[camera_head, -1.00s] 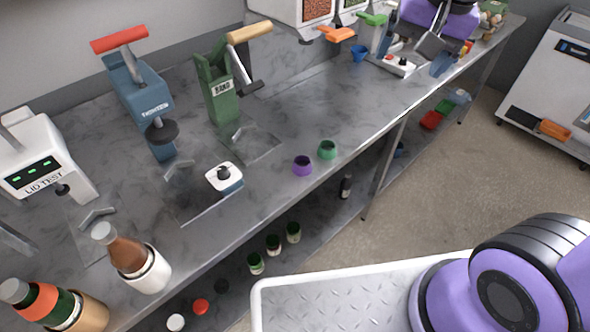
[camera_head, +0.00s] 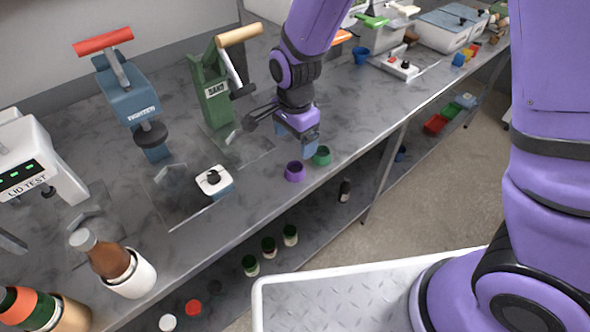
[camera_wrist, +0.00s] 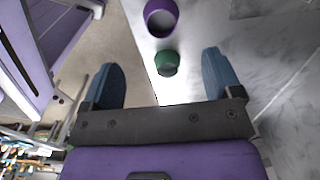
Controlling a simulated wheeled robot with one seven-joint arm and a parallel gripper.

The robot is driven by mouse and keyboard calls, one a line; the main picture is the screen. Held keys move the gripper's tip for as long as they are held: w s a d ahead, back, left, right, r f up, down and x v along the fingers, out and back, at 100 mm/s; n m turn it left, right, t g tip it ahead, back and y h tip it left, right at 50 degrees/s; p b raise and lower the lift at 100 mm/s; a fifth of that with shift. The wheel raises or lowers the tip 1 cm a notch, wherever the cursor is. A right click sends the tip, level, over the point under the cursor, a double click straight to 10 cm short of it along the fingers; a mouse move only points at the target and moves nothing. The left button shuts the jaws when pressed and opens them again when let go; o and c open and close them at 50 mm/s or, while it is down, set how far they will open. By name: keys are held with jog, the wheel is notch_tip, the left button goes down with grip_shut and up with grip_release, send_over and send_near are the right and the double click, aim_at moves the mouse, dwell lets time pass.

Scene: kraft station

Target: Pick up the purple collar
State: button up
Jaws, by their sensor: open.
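The purple collar (camera_head: 294,172) is a short open ring standing on the grey worktop near its front edge. It also shows at the top of the wrist view (camera_wrist: 161,17), beyond the green collar. The green collar (camera_head: 321,156) stands just right of it and shows between my fingers in the wrist view (camera_wrist: 167,63). My gripper (camera_head: 310,148) is above the worktop near the green collar, up and right of the purple one. In the wrist view its two blue fingers (camera_wrist: 160,85) are spread wide with nothing held.
The green press (camera_head: 212,90) stands behind the collars, with the blue tightener (camera_head: 128,92) farther left. A white device with a black knob (camera_head: 214,181) sits left of the purple collar. The worktop's front edge is close, with jars (camera_head: 268,247) on the shelf below.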

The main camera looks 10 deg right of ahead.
aim_at(295, 168)
notch_tip(295, 168, down, 11)
jog(key=shift+w+r, duration=0.1)
jog(key=shift+r, duration=0.1)
dwell(0.5)
jog(key=c, duration=1)
